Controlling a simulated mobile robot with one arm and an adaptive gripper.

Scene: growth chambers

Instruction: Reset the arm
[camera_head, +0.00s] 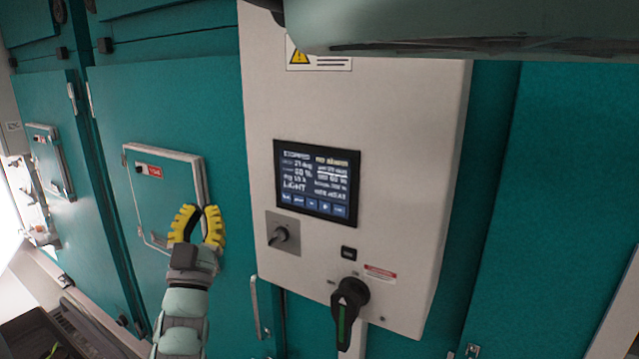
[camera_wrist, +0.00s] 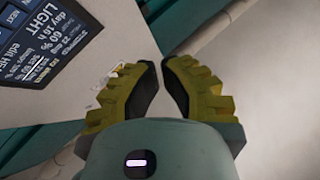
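My gripper (camera_head: 198,226) has yellow ribbed fingers and points upward in the head view, left of the white control box (camera_head: 388,130). In the wrist view my gripper (camera_wrist: 162,66) shows its two fingers bowed, with the tips close together and a narrow gap between them. Nothing is seen between the fingers. In the head view they overlap the lower right edge of a small teal hatch (camera_head: 170,190); I cannot tell whether they touch it.
The control box carries a lit screen (camera_head: 317,181), a small rotary switch (camera_head: 283,236) and a large black handle (camera_head: 347,308) with a green mark. A door handle (camera_head: 259,308) stands right of my arm. A dark tray (camera_head: 70,335) lies at lower left.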

